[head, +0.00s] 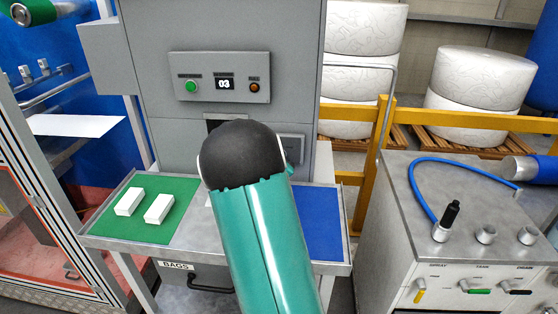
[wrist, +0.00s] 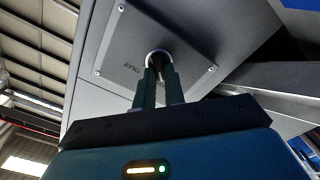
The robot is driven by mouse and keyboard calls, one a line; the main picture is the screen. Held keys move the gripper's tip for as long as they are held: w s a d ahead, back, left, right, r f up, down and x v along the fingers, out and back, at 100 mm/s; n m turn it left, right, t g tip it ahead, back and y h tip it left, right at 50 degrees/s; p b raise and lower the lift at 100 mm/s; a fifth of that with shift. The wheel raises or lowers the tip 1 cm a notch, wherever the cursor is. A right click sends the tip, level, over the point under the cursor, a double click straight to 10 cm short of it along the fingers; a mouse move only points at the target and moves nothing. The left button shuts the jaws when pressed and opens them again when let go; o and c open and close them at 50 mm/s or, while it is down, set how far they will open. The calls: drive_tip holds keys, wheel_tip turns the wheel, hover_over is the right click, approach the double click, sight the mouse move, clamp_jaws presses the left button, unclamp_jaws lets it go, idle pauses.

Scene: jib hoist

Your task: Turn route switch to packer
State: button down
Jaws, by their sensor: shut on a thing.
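In the wrist view, a grey plate (wrist: 190,42) with corner screws is fixed to a grey cabinet face. A small round knob with a pale rim, which looks like the route switch (wrist: 158,53), sits on the plate. An upside-down label that seems to read TRAY (wrist: 132,67) is beside it. No packer label shows. My gripper (wrist: 160,68) reaches up to the knob, its two fingers shut on it. The knob's pointing direction is hidden by the fingers.
The grey cabinet has a panel (head: 221,77) with a green button, a 03 display and an orange lamp. Below are a green mat (head: 150,220) with two white blocks and a blue mat (head: 322,225). A control cabinet (head: 455,225) stands right, before a yellow rail (head: 368,180).

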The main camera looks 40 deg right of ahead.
drive_tip(key=c, duration=1.5)
unclamp_jaws()
drive_tip(key=shift+a, duration=0.1)
drive_tip(key=v, duration=1.3)
drive_tip(key=shift+s+a, duration=0.2)
drive_tip(key=shift+a, duration=0.1)
drive_tip(key=w+a+r+y, duration=0.1)
drive_tip(key=a+r+y, duration=0.1)
drive_tip(key=a+y, duration=0.6)
drive_tip(key=w+a+r+y, duration=0.2)
drive_tip(key=a+r+y, duration=0.1)
drive_tip(key=a, duration=0.9)
drive_tip(key=s+a+r+g+y, duration=0.1)
drive_tip(key=s+a+g, duration=0.1)
drive_tip(key=s+a, duration=0.2)
drive_tip(key=s+a+r+g+y, duration=0.1)
drive_tip(key=s+a+g, duration=0.1)
drive_tip(key=s+a, duration=0.2)
drive_tip(key=s+a+r+n+g+y, duration=0.1)
drive_tip(key=s+a, duration=0.3)
drive_tip(key=s, duration=0.5)
drive_tip(key=shift+s+a+r+g, duration=0.1)
drive_tip(key=shift+s+r+g, duration=0.25)
drive_tip(key=shift+r, duration=0.2)
